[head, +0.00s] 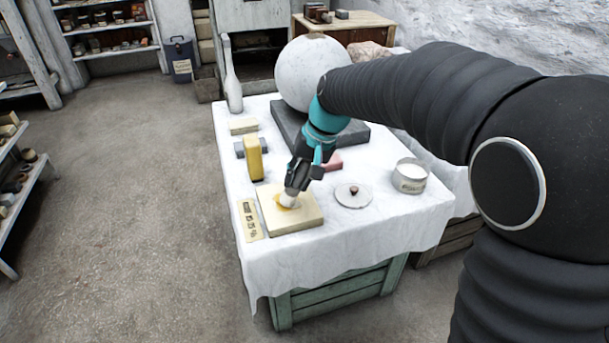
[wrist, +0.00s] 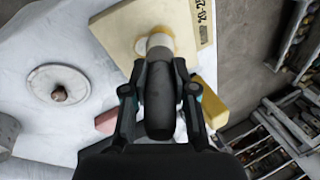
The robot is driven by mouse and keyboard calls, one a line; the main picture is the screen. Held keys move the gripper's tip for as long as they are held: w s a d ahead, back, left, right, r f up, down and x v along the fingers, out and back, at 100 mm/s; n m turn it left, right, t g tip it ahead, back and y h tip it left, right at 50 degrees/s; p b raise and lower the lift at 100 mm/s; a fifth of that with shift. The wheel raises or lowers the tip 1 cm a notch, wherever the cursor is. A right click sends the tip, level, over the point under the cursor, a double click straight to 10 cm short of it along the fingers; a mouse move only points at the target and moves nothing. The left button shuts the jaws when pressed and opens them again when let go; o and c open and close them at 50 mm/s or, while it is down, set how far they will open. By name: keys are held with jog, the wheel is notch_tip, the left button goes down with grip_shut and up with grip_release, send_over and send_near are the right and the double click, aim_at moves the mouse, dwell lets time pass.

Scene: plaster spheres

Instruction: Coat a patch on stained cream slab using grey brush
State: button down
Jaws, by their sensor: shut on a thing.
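The cream slab (head: 305,216) lies flat near the front left of the cloth-covered table and carries a yellow-brown stain. It also shows at the top of the wrist view (wrist: 116,26). My gripper (head: 300,178) is above the slab, shut on the grey brush, whose dark grey handle (wrist: 160,100) fills the middle of the wrist view. The brush's pale head (head: 287,200) is down at the stain and appears to touch the slab. The head hides part of the stain.
A lidless tin of white (head: 410,176) and a round lid with a knob (head: 353,195) stand to the right. A yellow block (head: 254,158) stands behind the slab, and a labelled card (head: 249,220) lies left of it. A large plaster sphere (head: 312,72) rests on a dark base farther back.

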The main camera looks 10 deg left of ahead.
jog(key=shift+s+a+f, duration=0.1)
jog(key=shift+s+a, duration=0.15)
jog(key=shift+a, duration=0.1)
jog(key=shift+f, duration=0.3)
dwell(0.4)
jog(key=shift+s+d+b, duration=0.4)
jog(key=shift+s, duration=0.2)
jog(key=shift+w+a+r+p, duration=0.15)
jog(key=shift+w+a+p, duration=0.2)
jog(key=shift+w+p, duration=0.15)
jog(key=shift+w+a, duration=0.45)
jog(key=shift+w, duration=0.35)
